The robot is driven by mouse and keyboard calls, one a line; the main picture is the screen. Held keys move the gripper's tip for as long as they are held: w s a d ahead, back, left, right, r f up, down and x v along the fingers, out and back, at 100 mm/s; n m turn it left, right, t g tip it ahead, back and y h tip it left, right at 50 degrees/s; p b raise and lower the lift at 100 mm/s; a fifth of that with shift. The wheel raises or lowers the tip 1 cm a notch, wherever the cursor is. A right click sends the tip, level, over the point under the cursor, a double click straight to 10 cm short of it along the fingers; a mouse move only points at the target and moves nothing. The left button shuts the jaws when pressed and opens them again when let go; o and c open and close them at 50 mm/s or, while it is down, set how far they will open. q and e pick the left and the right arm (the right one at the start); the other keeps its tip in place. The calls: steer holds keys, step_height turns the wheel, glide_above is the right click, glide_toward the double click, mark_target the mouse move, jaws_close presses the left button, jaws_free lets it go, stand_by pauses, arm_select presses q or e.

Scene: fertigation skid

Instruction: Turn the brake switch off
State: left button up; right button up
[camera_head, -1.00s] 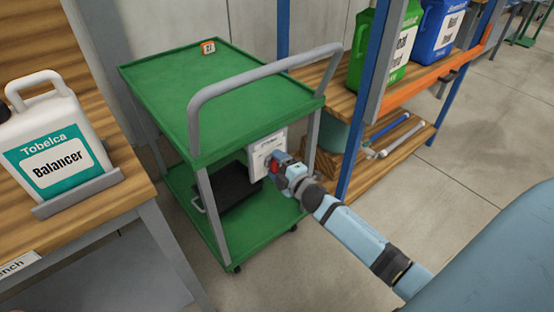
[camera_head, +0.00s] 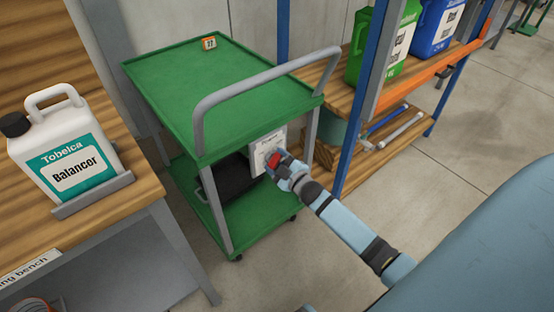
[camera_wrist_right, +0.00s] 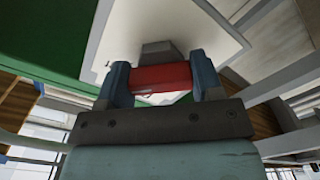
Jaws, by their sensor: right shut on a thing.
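The brake switch is a red handle (camera_head: 273,159) on a white panel (camera_head: 266,141) with printed text, at the near right side of the green cart (camera_head: 235,100). My right gripper (camera_head: 276,164) reaches it from the lower right. In the right wrist view the red handle (camera_wrist_right: 160,78) lies crosswise between the two blue fingers, which are shut on it. A grey block joins the handle to the white panel (camera_wrist_right: 195,25) behind. The panel's text cannot be read. My left gripper is in neither view.
A grey push handle (camera_head: 265,83) arches over the cart's near right end. A black case (camera_head: 232,175) lies on the cart's lower shelf. A rack with green (camera_head: 385,45) and blue jugs stands right.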

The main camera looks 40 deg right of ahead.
stand_by(0.3)
steer(key=o, duration=0.9)
arm_select(q)
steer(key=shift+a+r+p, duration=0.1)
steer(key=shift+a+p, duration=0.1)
steer(key=shift+p, duration=0.85)
arm_select(e)
steer(key=s, duration=0.9)
steer(key=s+d, duration=0.1)
steer(key=s, duration=0.3)
steer(key=shift+s, duration=0.4)
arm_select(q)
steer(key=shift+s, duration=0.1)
